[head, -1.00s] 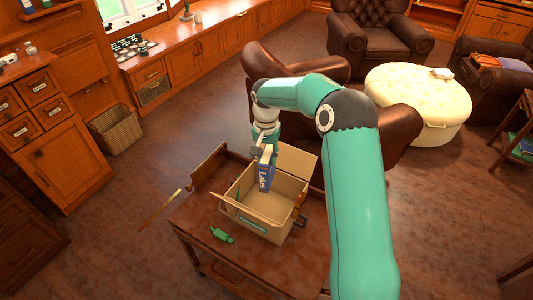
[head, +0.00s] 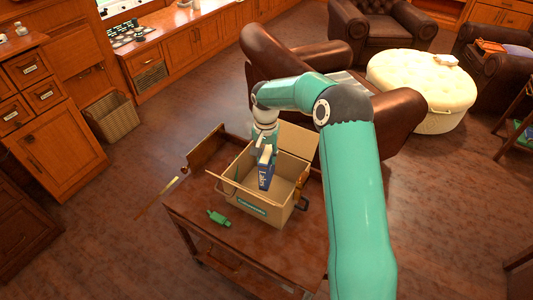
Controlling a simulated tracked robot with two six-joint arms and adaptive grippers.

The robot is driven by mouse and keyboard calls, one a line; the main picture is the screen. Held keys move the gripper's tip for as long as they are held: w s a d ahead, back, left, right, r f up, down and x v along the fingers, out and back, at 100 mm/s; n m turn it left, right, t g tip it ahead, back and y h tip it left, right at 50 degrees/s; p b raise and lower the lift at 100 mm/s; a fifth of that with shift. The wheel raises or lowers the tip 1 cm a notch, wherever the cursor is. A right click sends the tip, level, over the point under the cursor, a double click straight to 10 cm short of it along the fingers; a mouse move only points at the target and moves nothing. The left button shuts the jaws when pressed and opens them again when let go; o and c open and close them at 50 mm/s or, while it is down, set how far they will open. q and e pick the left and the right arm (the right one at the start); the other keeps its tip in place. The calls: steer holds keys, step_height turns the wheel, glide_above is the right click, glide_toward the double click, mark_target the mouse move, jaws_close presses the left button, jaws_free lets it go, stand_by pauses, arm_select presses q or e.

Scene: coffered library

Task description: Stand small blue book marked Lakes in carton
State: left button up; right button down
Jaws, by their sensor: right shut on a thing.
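The small blue book (head: 265,176) marked Lakes is upright, its spine lettering facing me. My right gripper (head: 265,150) is shut on the book's upper part and holds it over the open carton; the book's lower end shows in front of the carton's inner walls. Whether it touches the carton's floor I cannot tell. The cardboard carton (head: 252,205) stands on the wooden table (head: 190,205) with its flaps spread open. My left gripper is not in view.
A green bottle-like object (head: 217,218) lies on the table left of the carton. A wicker basket (head: 112,116) stands on the floor by the cabinets. A brown leather armchair (head: 400,122) is close behind the table.

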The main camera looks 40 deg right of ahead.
steer(key=shift+f+b, duration=2.4)
steer(key=shift+f, duration=1.2)
steer(key=shift+f+b, duration=0.45)
steer(key=shift+f, duration=0.1)
steer(key=c, duration=0.7)
jaws_free()
step_height(320, 180, up, 12)
steer(key=shift+w, duration=0.1)
